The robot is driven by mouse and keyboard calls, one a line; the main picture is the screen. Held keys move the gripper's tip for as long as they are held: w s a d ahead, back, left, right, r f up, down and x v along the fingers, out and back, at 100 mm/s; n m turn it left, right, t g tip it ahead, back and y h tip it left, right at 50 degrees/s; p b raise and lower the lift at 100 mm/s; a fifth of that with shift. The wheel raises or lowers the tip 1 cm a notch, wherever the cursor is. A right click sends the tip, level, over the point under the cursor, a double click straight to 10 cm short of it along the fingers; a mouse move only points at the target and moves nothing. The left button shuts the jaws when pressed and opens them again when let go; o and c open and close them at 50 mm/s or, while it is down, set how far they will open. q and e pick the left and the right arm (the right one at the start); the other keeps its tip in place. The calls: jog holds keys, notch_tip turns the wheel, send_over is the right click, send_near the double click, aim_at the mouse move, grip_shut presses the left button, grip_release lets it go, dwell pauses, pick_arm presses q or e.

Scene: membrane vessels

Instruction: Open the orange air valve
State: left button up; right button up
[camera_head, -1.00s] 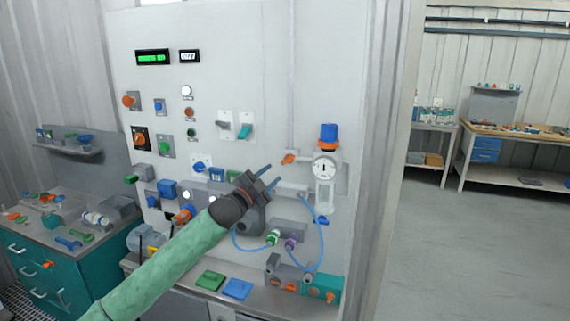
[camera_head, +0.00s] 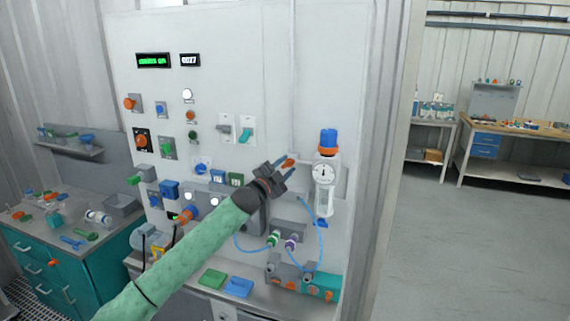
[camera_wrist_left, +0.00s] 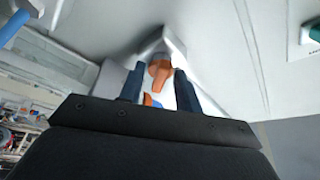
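The orange air valve (camera_head: 289,163) is a small orange handle on the pipe at the left of the round gauge (camera_head: 324,173), on the white panel. My left gripper (camera_head: 285,173) is just in front of it and slightly below, with its fingers pointing at the panel. In the left wrist view the orange handle (camera_wrist_left: 159,72) shows between and beyond the two dark fingertips (camera_wrist_left: 160,80). The fingers are spread and I see no grip on the handle; whether they touch it I cannot tell. My right gripper is not in view.
A blue-topped regulator (camera_head: 328,140) stands right of the valve. A blue hose (camera_head: 322,240) loops below my gripper. Switches and knobs fill the panel's left. A grey and teal block (camera_head: 305,280) and flat green (camera_head: 211,278) and blue (camera_head: 238,287) pieces lie on the ledge.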

pick_arm(q)
jog(key=c, duration=0.6)
jog(key=n+t+y+b, duration=0.1)
jog(key=n+b, duration=0.2)
jog(key=n, duration=0.1)
jog(key=n+t+y+b, duration=0.1)
jog(key=n+t+b, duration=0.1)
jog(key=n+b, duration=0.2)
jog(key=n+t+y+b, duration=0.1)
jog(key=n+y+b, duration=0.1)
jog(key=n+b, duration=0.1)
jog(key=shift+d+f+n+b, duration=0.2)
jog(key=shift+d+n+b, duration=0.1)
jog(key=shift+n, duration=0.3)
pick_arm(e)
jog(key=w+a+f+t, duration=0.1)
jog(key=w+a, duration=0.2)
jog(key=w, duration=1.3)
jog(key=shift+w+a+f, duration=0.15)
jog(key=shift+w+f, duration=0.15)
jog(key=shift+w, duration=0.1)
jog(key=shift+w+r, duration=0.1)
